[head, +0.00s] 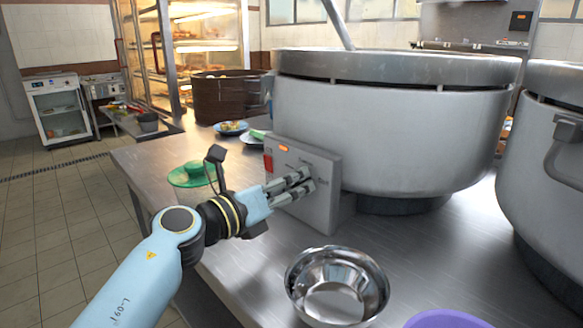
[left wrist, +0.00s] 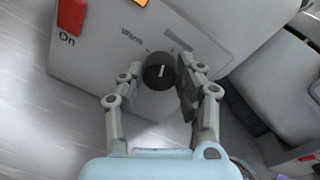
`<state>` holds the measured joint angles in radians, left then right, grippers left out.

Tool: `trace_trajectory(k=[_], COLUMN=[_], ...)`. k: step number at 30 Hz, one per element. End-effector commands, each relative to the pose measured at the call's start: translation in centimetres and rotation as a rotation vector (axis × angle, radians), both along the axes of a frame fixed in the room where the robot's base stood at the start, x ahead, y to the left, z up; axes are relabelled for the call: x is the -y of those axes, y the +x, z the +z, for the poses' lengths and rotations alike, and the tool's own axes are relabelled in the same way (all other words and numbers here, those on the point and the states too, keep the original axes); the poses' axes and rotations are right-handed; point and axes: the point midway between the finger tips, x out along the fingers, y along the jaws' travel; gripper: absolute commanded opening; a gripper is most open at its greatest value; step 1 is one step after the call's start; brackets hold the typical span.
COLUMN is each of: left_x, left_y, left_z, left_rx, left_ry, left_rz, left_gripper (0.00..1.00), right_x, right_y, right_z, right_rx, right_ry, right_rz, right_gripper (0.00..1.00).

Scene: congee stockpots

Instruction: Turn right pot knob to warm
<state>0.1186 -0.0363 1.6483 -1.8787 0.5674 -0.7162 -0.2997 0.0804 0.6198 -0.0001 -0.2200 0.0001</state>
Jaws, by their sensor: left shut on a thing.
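A large grey pot (head: 390,125) stands on the steel counter, with a control box (head: 322,205) at its front left. The box face (left wrist: 85,80) has a red switch (left wrist: 71,15) marked "On", an orange light and a label "Warm". A round black knob (left wrist: 159,72) with a white pointer line sits below the label; the line points roughly up in the left wrist view, and its exact setting is unclear. My left gripper (head: 306,183) is at the box, its fingers either side of the knob and shut on it. The fingers hide the knob in the head view. My right gripper is out of view.
A second pot (head: 550,165) stands at the right edge. A steel bowl (head: 336,287) and a purple bowl (head: 447,319) are on the near counter.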

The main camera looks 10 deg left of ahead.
Motion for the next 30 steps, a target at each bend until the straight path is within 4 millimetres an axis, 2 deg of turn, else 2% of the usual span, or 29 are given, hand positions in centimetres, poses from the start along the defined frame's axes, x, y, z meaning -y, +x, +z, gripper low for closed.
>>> trace_trajectory(k=[1, 15, 21, 30], left_x=[0.0, -0.1, -0.2, -0.2], left_y=[0.0, 0.1, 0.1, 0.1], left_z=[0.6, 0.4, 0.3, 0.0], left_rx=[-0.025, -0.271, -0.361, -0.453], left_ry=[-0.035, -0.406, -0.543, -0.682], left_rz=[0.001, 0.001, 0.001, 0.001], left_gripper=[0.03, 0.03, 0.03, 0.03], right_x=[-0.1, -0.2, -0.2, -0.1], right_y=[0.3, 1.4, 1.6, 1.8], right_z=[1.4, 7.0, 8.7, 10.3], right_rx=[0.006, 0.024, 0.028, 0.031], right_ry=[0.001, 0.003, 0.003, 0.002], right_rz=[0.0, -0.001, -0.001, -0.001], right_gripper=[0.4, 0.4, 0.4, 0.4])
